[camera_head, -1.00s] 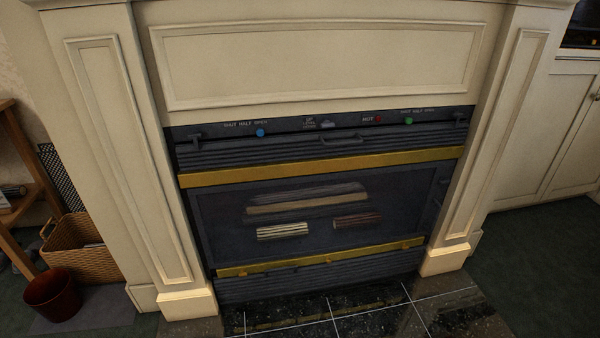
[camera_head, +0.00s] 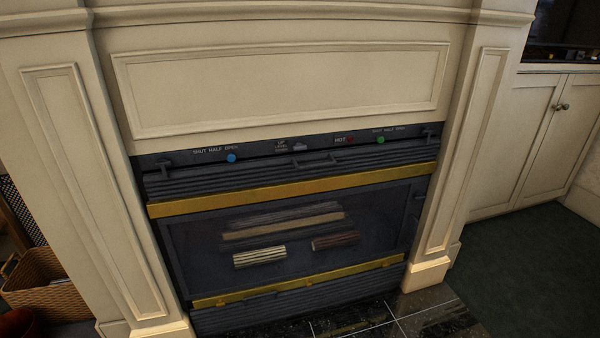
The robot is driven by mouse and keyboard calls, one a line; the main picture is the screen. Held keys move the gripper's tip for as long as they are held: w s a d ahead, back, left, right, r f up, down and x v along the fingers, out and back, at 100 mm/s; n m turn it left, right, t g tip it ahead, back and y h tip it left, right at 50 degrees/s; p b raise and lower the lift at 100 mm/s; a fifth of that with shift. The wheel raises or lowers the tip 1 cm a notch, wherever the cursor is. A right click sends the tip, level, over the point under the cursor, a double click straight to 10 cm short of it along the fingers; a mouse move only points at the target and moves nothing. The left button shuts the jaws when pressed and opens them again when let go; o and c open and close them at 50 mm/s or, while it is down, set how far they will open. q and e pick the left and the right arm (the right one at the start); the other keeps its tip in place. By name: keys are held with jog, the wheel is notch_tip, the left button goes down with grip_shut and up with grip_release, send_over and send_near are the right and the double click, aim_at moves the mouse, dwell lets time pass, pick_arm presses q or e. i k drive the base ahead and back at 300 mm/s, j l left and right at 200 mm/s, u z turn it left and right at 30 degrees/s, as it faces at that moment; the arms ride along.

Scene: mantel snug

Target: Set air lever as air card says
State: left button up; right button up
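The fireplace insert has a dark control strip (camera_head: 262,149) along its top. At the strip's left, a blue knob (camera_head: 232,158) sits under the right end of the words SHUT HALF OPEN, by OPEN. At the right, a green knob (camera_head: 380,140) sits under the left part of another SHUT HALF OPEN scale, near SHUT. A red knob or light (camera_head: 349,140) is beside the word HOT. A small grey switch (camera_head: 299,146) is by a tiny label I cannot read fully. No air card is identifiable. Neither gripper is in view.
A cream mantel surround (camera_head: 280,85) frames the insert. A handle (camera_head: 308,161) sticks out below the strip. A wicker basket (camera_head: 42,288) stands at lower left, a cream cabinet (camera_head: 520,140) at right. Dark floor (camera_head: 530,265) at right is clear.

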aim_at(299, 146)
jog(key=i+l+u, duration=0.35)
jog(key=i+l, duration=0.2)
jog(key=l, duration=0.15)
jog(key=i+l+u, duration=0.2)
jog(key=l, duration=0.2)
jog(key=i, duration=0.05)
